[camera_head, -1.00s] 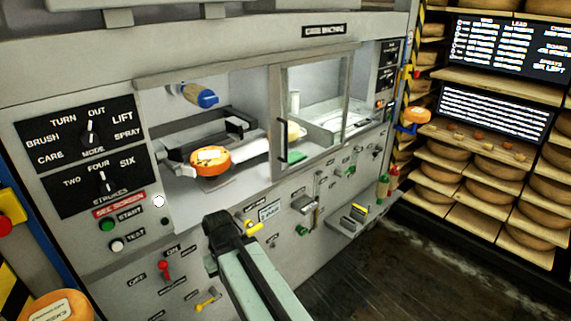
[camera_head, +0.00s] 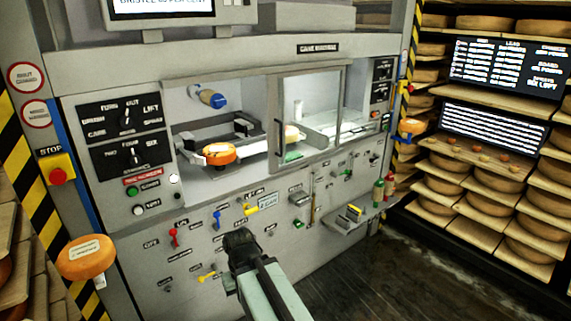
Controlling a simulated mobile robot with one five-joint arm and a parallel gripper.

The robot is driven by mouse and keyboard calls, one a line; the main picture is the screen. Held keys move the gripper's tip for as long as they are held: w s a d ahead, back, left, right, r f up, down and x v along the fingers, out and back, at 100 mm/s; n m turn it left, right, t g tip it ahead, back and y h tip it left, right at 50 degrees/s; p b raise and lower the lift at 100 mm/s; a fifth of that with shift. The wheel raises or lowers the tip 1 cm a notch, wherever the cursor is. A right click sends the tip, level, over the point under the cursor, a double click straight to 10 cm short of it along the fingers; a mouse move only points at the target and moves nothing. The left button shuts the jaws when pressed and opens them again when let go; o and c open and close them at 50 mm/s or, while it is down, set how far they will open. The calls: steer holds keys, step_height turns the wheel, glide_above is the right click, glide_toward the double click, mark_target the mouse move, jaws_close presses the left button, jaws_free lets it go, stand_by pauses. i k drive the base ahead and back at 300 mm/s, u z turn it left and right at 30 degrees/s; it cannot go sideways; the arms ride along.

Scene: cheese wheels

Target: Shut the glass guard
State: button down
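The glass guard (camera_head: 309,108) is a framed sliding pane on the front of the grey machine. It stands at the right half of the opening, and the left half is uncovered. Its dark upright handle (camera_head: 279,137) is on the left edge of the frame. Inside the uncovered part, an orange cheese wheel (camera_head: 219,154) sits on a holder below a blue-tipped cylinder (camera_head: 211,97). My gripper (camera_head: 240,240) is at the lower middle, in front of the machine's lower panel and apart from the guard. Its fingers are too dark and foreshortened to tell open or shut.
The lower panel carries several levers, with a red one (camera_head: 174,237) and a yellow one (camera_head: 250,210) near my gripper. A small shelf (camera_head: 350,216) juts out at right. Cheese racks (camera_head: 490,205) stand far right. Another cheese wheel (camera_head: 86,257) is at lower left. Dark floor is clear at lower right.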

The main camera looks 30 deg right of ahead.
mark_target(271, 80)
steer(key=z, duration=0.15)
steer(key=i, duration=0.9)
steer(key=u, duration=0.05)
